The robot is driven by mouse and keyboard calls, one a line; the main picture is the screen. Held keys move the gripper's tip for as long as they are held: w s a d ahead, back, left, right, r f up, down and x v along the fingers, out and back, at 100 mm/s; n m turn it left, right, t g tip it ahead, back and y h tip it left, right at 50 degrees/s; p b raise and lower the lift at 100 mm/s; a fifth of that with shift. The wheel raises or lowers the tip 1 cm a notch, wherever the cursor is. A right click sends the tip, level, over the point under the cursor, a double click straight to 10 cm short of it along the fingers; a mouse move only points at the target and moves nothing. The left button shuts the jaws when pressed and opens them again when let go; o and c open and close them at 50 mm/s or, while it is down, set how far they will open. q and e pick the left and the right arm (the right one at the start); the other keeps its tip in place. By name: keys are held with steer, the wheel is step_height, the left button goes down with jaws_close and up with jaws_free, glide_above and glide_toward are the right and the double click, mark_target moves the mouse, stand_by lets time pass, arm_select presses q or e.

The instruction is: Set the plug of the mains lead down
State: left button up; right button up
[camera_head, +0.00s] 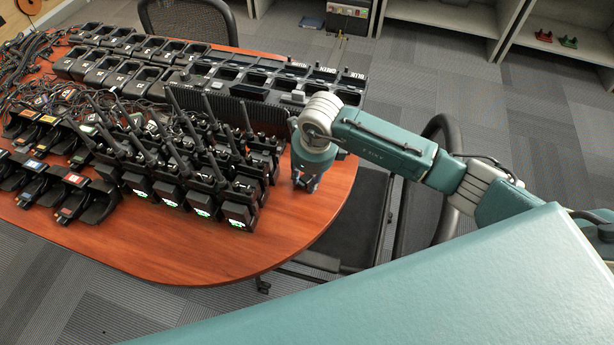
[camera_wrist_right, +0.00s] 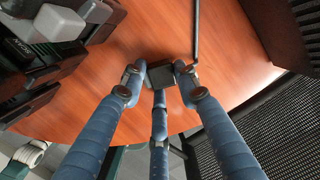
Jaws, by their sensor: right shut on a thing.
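My right gripper (camera_head: 306,187) is low over the right end of the wooden table, beside the radios. In the wrist view, its fingers (camera_wrist_right: 160,80) are closed around a small dark block, which I take to be the plug (camera_wrist_right: 162,74). The table surface shows right around it; whether the plug touches the wood I cannot tell. The head view hides the plug behind the fingers. A thin dark strip (camera_wrist_right: 195,30) runs away from near the plug; I cannot tell if it is the lead. My left gripper is out of view.
Radios with antennas (camera_head: 203,205) crowd the table (camera_head: 215,262) just left of the gripper. A long black charger row (camera_head: 225,112) stands behind them. Bare wood lies in front and at the rounded right end. A chair (camera_head: 425,205) stands close to the right edge.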

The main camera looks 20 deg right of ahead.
steer(key=o, duration=1.1)
steer(key=shift+r, duration=0.2)
step_height(320, 180, up, 12)
steer(key=s+b, duration=0.1)
steer(key=shift+s+d+f+b, duration=0.15)
steer(key=shift+s+d+b, duration=0.2)
steer(key=shift+s+b, duration=0.05)
